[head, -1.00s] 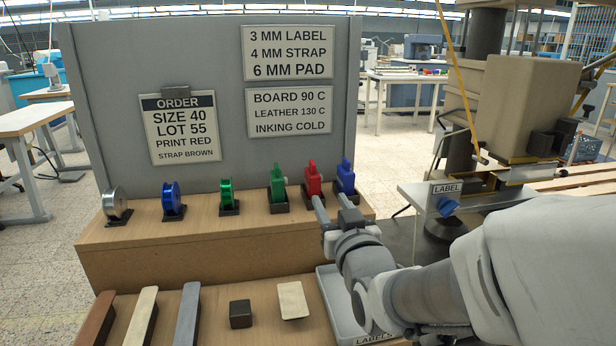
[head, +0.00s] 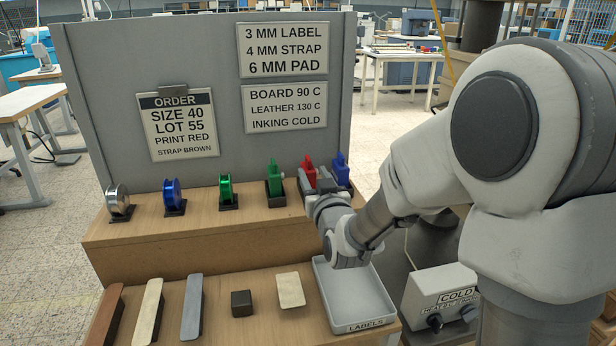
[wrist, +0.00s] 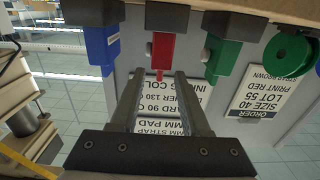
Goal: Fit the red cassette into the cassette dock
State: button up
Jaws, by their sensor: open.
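The red cassette (head: 308,170) stands upright on the raised wooden shelf, between a green cassette (head: 275,178) and a blue cassette (head: 341,170). In the wrist view, which is upside down, the red cassette (wrist: 162,48) sits in a dark holder (wrist: 167,17). My gripper (head: 314,182) is at the red cassette in the head view and partly covers it. In the wrist view my gripper (wrist: 158,76) has its fingers apart, with the cassette's narrow end showing between the tips. Contact cannot be told. I cannot make out the cassette dock; my arm covers much of the right side.
Blue (head: 174,197), green (head: 227,191) and silver (head: 118,203) reels stand on the shelf's left. Below are a LABELS tray (head: 388,318), several bars and small blocks. A grey sign panel (head: 205,60) rises behind.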

aim_at(310, 166)
jog(key=shift+w+a+r, duration=0.1)
jog(key=shift+w+a, duration=0.1)
jog(key=shift+w, duration=0.7)
jog(key=shift+w+a+r, duration=0.15)
jog(key=shift+w, duration=0.75)
jog(key=shift+w+a+r, duration=0.1)
jog(key=shift+w+a, duration=0.1)
jog(key=shift+w, duration=0.7)
grip_shut()
